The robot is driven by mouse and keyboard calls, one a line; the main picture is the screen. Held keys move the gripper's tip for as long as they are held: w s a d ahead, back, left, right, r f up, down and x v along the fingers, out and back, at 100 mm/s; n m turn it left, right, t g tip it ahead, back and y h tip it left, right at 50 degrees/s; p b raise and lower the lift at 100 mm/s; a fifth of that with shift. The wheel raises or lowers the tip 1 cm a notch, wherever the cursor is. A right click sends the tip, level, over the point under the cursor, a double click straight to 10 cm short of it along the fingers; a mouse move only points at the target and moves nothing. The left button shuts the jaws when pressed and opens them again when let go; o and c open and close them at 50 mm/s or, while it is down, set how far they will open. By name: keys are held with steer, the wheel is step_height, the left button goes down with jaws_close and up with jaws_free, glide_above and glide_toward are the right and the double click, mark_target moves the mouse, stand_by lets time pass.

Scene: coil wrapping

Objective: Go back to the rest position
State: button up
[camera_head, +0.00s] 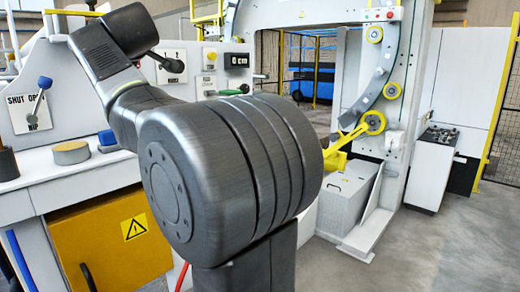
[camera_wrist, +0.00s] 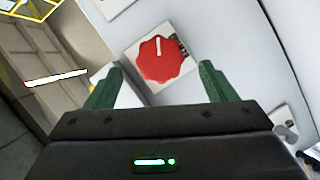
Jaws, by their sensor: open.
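My gripper (camera_wrist: 164,88) shows in the wrist view with two green fingers spread apart and nothing between them. Beyond the fingers is a red rotary knob (camera_wrist: 167,62) on a white square plate, set on a pale panel. The knob lies between the fingertips in the picture; I cannot tell how far off it is. In the head view my dark arm fills the middle and reaches up and left over the control panel (camera_head: 205,80). My gripper is not visible there.
A white bench (camera_head: 100,175) with a yellow cabinet (camera_head: 115,240) below stands at left. The wrapping ring (camera_head: 385,75) and a grey box (camera_head: 345,190) stand right. Floor at right is clear.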

steer(key=p+x, duration=0.1)
steer(key=x, duration=0.6)
steer(key=shift+s, duration=0.1)
